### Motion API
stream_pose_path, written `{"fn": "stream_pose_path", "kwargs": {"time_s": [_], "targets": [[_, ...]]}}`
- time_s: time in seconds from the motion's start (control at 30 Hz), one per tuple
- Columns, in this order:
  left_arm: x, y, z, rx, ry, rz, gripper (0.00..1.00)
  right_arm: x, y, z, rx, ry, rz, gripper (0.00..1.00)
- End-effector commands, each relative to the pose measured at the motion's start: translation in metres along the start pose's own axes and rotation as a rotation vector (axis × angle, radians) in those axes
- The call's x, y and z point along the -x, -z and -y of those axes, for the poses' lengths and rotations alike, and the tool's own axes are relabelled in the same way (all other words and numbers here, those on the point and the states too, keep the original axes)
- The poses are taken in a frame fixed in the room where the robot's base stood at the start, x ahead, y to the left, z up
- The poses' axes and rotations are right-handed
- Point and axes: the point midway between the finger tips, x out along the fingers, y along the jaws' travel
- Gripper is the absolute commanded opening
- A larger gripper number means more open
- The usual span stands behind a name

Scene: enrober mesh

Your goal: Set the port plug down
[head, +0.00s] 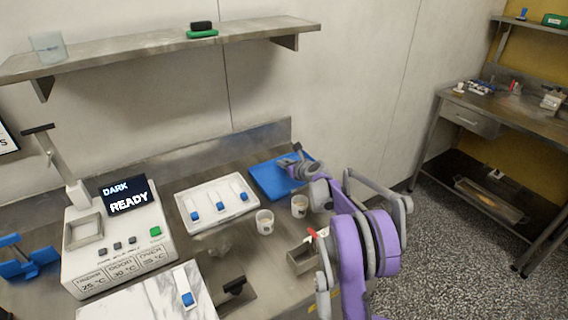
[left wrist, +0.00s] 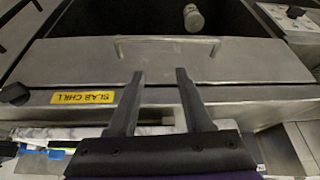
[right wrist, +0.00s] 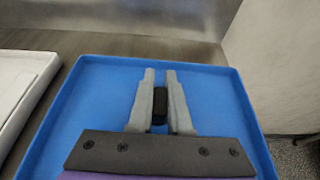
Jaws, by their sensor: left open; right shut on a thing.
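The port plug (right wrist: 159,106) is a small black piece between the fingers of my right gripper (right wrist: 160,88) in the right wrist view. That gripper is shut on it, over the blue tray (right wrist: 215,85). I cannot tell whether the plug touches the tray floor. In the head view my right gripper (head: 297,166) is over the right part of the blue tray (head: 262,180), and the plug is hidden there. My left gripper (left wrist: 158,78) is open and empty in the left wrist view, above a steel front labelled SLAB CHILL (left wrist: 84,98).
A white tray (head: 182,208) with blue-tipped tools lies left of the blue tray. The machine (head: 100,262) with a READY display (head: 127,196) is at left.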

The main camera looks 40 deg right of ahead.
Motion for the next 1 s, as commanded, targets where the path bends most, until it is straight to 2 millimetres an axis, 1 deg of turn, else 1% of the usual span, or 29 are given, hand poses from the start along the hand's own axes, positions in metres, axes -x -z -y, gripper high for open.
{"fn": "stream_pose_path", "kwargs": {"time_s": [0.03,0.07,0.2,0.23,0.53,0.63,0.77,1.0], "targets": [[-0.002,-0.002,0.0,0.0,0.0,0.001,0.5,-0.001,0.003,0.0,0.0,0.0,0.0,0.0],[-0.002,-0.002,0.0,0.0,0.0,0.001,0.5,-0.001,0.003,0.0,0.0,0.0,0.0,0.18],[-0.002,-0.001,0.0,0.0,0.0,0.001,0.5,-0.001,0.002,0.0,0.0,0.0,0.0,0.43],[-0.002,-0.001,0.0,0.0,0.0,0.001,0.5,-0.001,0.002,0.0,0.0,0.0,0.0,0.46],[0.0,0.0,0.0,0.0,0.0,0.0,0.5,0.0,0.0,0.0,0.0,0.0,0.0,0.46],[0.001,0.001,0.0,0.0,0.0,0.0,0.5,0.006,-0.002,0.001,0.0,0.001,0.0,0.46],[-0.001,-0.001,0.0,0.0,0.0,0.0,0.5,0.027,-0.001,0.001,0.001,0.002,-0.001,0.46],[-0.003,-0.002,0.0,0.0,0.0,0.001,0.5,0.08,-0.001,0.001,0.0,0.002,-0.001,0.46]]}}
